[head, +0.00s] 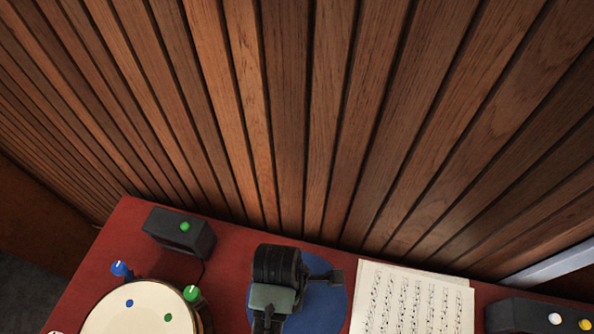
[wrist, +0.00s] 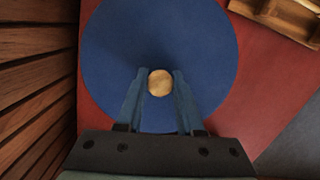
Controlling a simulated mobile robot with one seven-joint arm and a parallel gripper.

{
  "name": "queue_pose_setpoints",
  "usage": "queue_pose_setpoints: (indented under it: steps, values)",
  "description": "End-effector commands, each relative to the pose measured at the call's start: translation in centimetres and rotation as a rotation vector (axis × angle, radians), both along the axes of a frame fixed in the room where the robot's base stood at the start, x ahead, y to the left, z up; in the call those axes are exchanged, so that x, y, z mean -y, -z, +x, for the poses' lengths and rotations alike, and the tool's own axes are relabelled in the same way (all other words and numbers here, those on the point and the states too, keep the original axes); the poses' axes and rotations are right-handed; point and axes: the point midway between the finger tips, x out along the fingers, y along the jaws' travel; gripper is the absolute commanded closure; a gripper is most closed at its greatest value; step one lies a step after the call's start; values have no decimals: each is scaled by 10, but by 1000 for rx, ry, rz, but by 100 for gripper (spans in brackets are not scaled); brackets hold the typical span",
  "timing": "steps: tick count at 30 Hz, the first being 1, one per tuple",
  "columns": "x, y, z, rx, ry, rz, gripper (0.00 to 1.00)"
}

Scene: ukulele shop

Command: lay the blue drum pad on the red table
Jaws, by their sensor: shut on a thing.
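The blue drum pad (wrist: 190,40) is a flat round blue disc with a light wooden knob (wrist: 160,83) near its middle. My gripper (wrist: 159,77) is shut on this knob, one finger on each side. In the head view, the blue drum pad (head: 325,302) shows partly behind my wrist, over the red table (head: 232,262). My fingertips are hidden there. The red table also shows around the disc in the wrist view (wrist: 262,75). I cannot tell whether the pad touches the tabletop or hangs just above it.
Left of the pad are a black box (head: 170,236) with a green knob and a pale-topped drum (head: 140,312). Sheet music (head: 415,302) lies close on the right, then a dark box (head: 530,318) with buttons. A slatted wooden wall (head: 300,110) rises behind the table.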

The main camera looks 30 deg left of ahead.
Motion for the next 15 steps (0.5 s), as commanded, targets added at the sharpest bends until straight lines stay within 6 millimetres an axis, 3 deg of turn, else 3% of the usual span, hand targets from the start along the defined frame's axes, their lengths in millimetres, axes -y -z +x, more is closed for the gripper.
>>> queue_pose_setpoints:
  steps: [4,15]
  values:
    - [0,29,-1,-4,0,-2,100]
    - [1,73,0,-3,2,-2,100]
